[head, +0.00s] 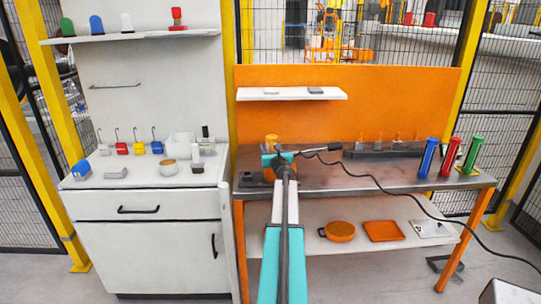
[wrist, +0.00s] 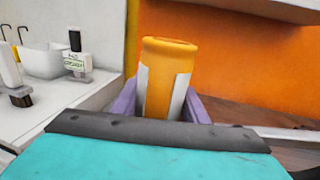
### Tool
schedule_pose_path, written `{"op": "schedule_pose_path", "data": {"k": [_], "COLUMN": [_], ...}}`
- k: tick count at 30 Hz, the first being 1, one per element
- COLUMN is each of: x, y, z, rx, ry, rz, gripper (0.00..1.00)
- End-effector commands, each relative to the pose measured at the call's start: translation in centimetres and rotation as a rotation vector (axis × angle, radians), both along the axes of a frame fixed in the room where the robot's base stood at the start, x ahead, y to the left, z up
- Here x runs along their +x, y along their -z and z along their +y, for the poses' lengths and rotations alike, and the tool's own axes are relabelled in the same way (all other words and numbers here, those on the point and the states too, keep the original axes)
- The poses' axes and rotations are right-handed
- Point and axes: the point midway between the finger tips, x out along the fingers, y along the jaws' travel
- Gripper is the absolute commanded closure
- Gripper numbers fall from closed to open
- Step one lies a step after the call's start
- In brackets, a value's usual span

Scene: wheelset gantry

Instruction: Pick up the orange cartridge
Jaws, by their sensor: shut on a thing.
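The orange cartridge (wrist: 169,75) stands upright between the purple jaws of my gripper (wrist: 160,105) in the wrist view. It is orange with pale side strips, and its lower end is hidden by my gripper body. My gripper is shut on it. In the head view the cartridge's orange top (head: 271,139) shows just above my teal gripper (head: 275,158), at the left end of the workbench. Whether its base touches the bench cannot be seen.
Blue (head: 427,158), red (head: 448,157) and green (head: 472,154) cartridges stand tilted at the right of the metal bench (head: 370,178). A dark rack (head: 385,151) stands along the back. A white shelf (head: 290,94) is on the orange panel above. A white cabinet (head: 150,180) with small items adjoins left.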

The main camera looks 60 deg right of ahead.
Motion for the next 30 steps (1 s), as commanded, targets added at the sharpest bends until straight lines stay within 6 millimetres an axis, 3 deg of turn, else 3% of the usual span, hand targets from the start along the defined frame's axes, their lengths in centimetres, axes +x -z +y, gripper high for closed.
{"op": "schedule_pose_path", "data": {"k": [8, 14, 30], "x": [0.0, 0.0, 0.0], "y": [-0.8, -2.8, -12.8], "z": [0.0, 0.0, 0.0], "rx": [-0.002, -0.003, -0.004], "ry": [0.0, 0.0, 0.0], "rz": [0.001, 0.0, -0.001], "gripper": [0.92, 0.92, 0.92]}}
